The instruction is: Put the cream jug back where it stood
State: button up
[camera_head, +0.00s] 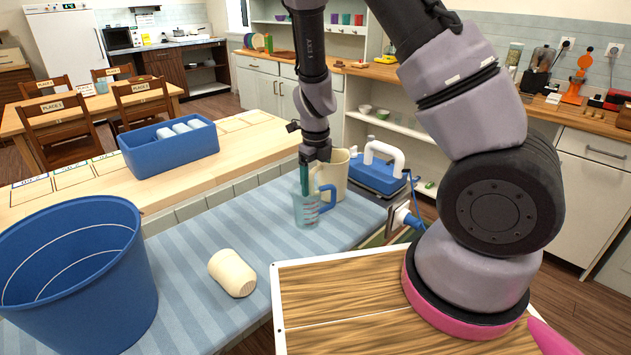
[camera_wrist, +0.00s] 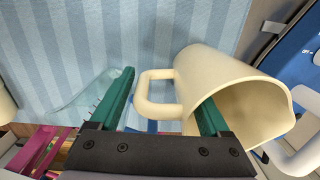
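The cream jug (camera_head: 337,172) stands upright on the blue striped cloth (camera_head: 195,232), behind the clear measuring jug (camera_head: 306,208). In the wrist view the cream jug (camera_wrist: 235,75) shows its open mouth, and its handle points left. My gripper (camera_head: 306,180) hangs down at the cream jug's handle side. In the wrist view the green fingers of my gripper (camera_wrist: 168,88) are apart, with the handle and near wall between them. The right finger appears at the mouth, inside the rim. Contact cannot be told. The measuring jug (camera_wrist: 85,97) lies beyond the left finger.
A large blue bucket (camera_head: 75,270) is at left. A blue bin (camera_head: 170,150) stands on the wooden counter behind.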

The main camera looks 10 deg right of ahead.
jog(key=r, duration=1.1)
jog(key=shift+s+a+r, duration=0.1)
jog(key=shift+s, duration=0.15)
jog(key=shift+r, duration=0.7)
jog(key=s+d+r+n+t, duration=0.2)
jog(key=s+r+n, duration=0.3)
jog(key=r+n, duration=0.3)
jog(key=s+d+r+n+t+y, duration=0.1)
jog(key=s+d+r+n+t, duration=0.1)
jog(key=s+d+r+n, duration=0.3)
jog(key=s+d+r+n+t+y, duration=0.1)
jog(key=s+d+r+n, duration=0.3)
jog(key=r+n, duration=0.7)
jog(key=shift+s+d+r+n+t, duration=0.25)
jog(key=shift+s+n+t, duration=0.35)
jog(key=shift+s+t, duration=0.35)
